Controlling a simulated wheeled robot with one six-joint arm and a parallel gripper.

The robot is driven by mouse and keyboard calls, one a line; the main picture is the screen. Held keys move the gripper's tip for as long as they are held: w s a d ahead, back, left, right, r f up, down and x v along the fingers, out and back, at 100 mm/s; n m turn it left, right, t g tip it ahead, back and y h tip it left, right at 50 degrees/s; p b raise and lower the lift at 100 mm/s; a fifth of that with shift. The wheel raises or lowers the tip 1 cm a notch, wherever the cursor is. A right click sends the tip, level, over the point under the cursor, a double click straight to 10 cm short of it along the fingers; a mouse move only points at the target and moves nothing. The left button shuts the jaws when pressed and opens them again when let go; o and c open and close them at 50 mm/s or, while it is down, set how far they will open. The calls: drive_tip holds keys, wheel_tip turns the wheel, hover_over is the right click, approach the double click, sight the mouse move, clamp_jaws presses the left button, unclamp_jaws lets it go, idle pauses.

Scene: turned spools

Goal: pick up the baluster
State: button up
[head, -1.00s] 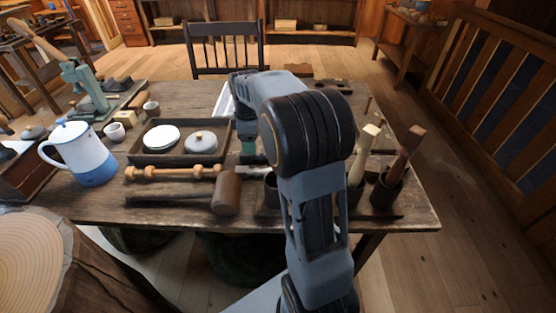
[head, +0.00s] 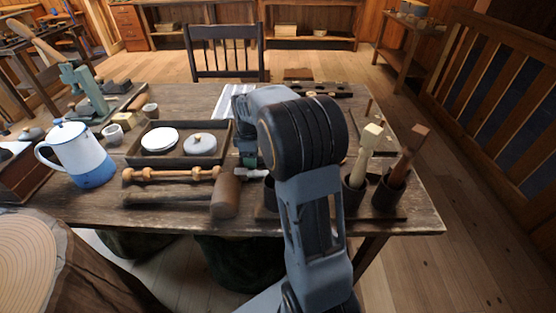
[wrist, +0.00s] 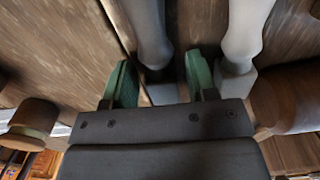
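In the wrist view, a pale grey turned piece with a square end, which looks like the baluster (wrist: 152,38), has its square end between the green fingers of my gripper (wrist: 161,84). The fingers are apart, with a gap on each side of it. A similar pale turned piece (wrist: 243,38) lies outside the right finger. In the head view, my arm hides most of this spot; only part of my gripper (head: 247,158) shows, low over the table. A turned wooden spindle (head: 172,174) with beads lies left of it.
A mallet (head: 226,196) lies left of my arm, near the table's front. Dark cups (head: 388,194) holding upright turned pieces stand at the right.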

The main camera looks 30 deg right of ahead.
drive_tip(key=c, duration=0.8)
drive_tip(key=shift+r, duration=0.1)
